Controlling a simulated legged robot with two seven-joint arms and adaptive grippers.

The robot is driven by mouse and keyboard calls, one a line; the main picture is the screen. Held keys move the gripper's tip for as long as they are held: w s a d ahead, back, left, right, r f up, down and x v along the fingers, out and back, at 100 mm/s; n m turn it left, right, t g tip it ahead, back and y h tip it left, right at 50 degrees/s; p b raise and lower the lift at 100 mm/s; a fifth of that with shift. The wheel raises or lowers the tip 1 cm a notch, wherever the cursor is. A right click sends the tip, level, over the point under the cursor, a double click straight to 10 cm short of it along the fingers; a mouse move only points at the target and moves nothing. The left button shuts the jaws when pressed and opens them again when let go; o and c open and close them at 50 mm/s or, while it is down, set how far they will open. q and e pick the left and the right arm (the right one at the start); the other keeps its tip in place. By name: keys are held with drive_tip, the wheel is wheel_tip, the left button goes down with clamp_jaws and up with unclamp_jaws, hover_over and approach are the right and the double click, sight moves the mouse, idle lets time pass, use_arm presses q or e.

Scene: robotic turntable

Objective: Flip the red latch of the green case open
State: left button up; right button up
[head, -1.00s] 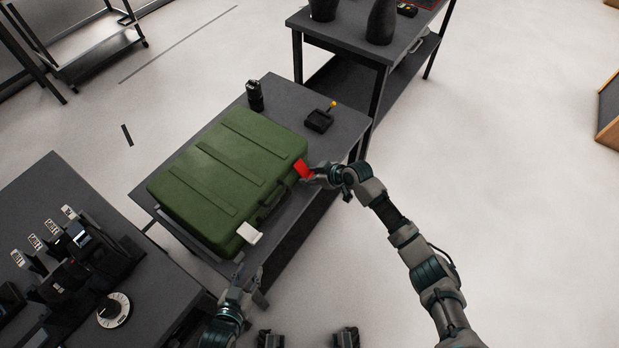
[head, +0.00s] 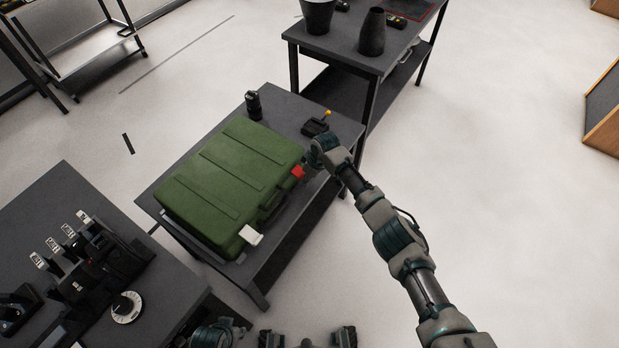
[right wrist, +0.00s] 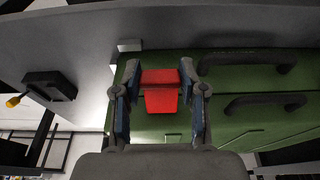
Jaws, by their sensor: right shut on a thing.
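The green case (head: 225,180) lies flat and closed on a dark table. Its red latch (head: 298,172) is on the front side, near the right end. A white latch (head: 251,235) is near the front left corner. My right gripper (head: 307,163) is at the red latch. In the right wrist view, the fingers of my right gripper (right wrist: 162,75) stand on either side of the red latch (right wrist: 161,101) and are shut on it. My left gripper (head: 240,328) is low at the bottom edge, mostly cut off and away from the case.
A black box with a yellow-tipped lever (head: 315,126) and a black cylinder (head: 254,105) stand behind the case. A side table (head: 60,205) at left holds switches and a dial (head: 127,307). Another table (head: 345,50) with dark vessels is at the back.

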drive_tip(key=shift+s+f, duration=0.15)
drive_tip(key=o, duration=1.1)
drive_tip(key=shift+a, duration=0.1)
drive_tip(key=shift+o, duration=0.2)
drive_tip(key=shift+r, duration=0.55)
drive_tip(key=v, duration=1)
drive_tip(key=shift+r, duration=0.4)
